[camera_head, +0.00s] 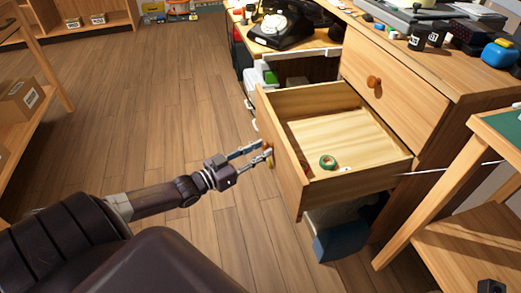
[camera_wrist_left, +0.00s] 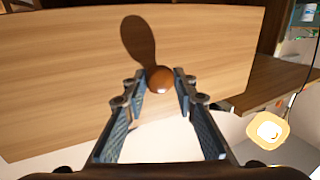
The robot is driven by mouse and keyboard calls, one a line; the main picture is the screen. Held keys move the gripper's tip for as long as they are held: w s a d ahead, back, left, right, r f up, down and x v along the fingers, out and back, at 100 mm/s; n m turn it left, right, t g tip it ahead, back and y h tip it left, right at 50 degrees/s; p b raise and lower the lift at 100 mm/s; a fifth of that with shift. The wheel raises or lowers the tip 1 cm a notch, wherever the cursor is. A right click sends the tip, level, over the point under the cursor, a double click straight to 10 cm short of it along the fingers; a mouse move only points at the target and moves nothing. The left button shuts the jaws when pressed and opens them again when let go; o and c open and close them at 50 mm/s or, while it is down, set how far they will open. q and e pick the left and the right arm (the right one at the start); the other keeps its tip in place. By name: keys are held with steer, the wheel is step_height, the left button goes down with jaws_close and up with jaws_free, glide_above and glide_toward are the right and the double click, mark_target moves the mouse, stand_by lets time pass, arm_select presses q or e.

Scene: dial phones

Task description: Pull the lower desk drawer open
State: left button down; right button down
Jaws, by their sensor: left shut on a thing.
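The lower desk drawer (camera_head: 337,182) stands well out from the wooden desk (camera_head: 455,88), with its inside showing. A green tape roll (camera_head: 327,162) and a small pale item lie in it. My left gripper (camera_head: 268,153) is at the drawer's front panel, shut on its round knob. In the left wrist view the brown knob (camera_wrist_left: 160,78) sits between the fingertips of the gripper (camera_wrist_left: 160,83), against the wooden front (camera_wrist_left: 75,65). The upper drawer (camera_head: 392,95) is shut, with its own knob (camera_head: 374,82). My right gripper is in neither view.
A black dial phone (camera_head: 283,27) and other items crowd the desktop. A blue bin (camera_head: 340,240) stands under the open drawer. A green-topped table (camera_head: 500,130) is close on the right. The floor (camera_head: 150,105) left of the drawer is clear.

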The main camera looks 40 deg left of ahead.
arm_select(q)
steer(key=c, duration=1.6)
jaws_free()
steer(key=shift+s, duration=0.15)
steer(key=v, duration=1.1)
steer(key=shift+s+a, duration=0.1)
steer(key=shift+s, duration=0.3)
